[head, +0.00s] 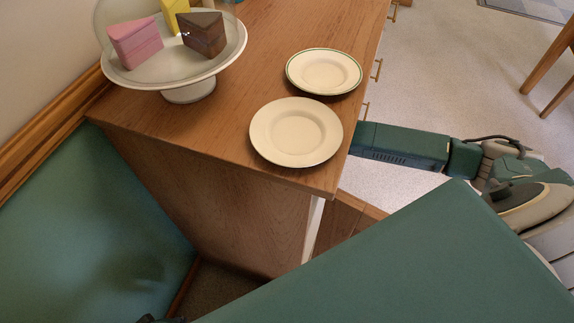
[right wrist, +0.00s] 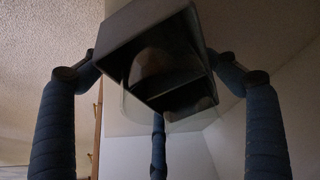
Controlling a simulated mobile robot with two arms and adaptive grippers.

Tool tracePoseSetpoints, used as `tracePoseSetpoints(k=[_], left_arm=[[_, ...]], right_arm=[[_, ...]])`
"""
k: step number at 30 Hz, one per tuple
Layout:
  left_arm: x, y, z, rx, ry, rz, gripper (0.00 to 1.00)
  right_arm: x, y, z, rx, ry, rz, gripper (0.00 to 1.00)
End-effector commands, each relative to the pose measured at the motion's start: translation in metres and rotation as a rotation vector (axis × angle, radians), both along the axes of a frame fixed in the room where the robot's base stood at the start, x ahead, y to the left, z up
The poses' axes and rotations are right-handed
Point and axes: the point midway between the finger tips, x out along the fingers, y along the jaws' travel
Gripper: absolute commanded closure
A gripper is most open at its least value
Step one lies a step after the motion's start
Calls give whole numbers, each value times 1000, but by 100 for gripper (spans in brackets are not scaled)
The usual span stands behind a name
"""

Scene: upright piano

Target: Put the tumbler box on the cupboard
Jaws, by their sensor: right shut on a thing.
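The tumbler box (right wrist: 135,38) is a grey box with a dark, window-like side showing dim rounded shapes inside. It fills the upper middle of the right wrist view. My right gripper (right wrist: 153,75) has blue padded fingers around the box and is shut on it. The cupboard (head: 220,105) has a brown wooden top across the upper middle of the head view. My left gripper is not recognisable in either view.
On the cupboard top stand a white cake stand (head: 190,93) with cake slices, a cream plate (head: 296,131) and a green-rimmed plate (head: 323,72). Bare wood remains left of the plates and along the front. Wooden furniture legs (head: 548,58) stand at the upper right.

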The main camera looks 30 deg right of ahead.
Motion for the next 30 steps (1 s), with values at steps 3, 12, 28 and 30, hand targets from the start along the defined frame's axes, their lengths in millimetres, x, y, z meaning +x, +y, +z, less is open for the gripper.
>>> tracePoseSetpoints(k=[3, 12, 28, 30], left_arm=[[1, 0, 4, 1, -2, 0, 68], [5, 0, 17, 0, -11, 1, 68], [8, 0, 46, -1, -23, 4, 68], [8, 0, 46, -1, -23, 4, 68]], right_arm=[[8, 6, 0, -1, -2, -1, 40], [29, 25, 1, 1, -4, 0, 40], [38, 33, -14, -1, -2, 1, 40], [38, 33, -14, -1, -2, 1, 40]])
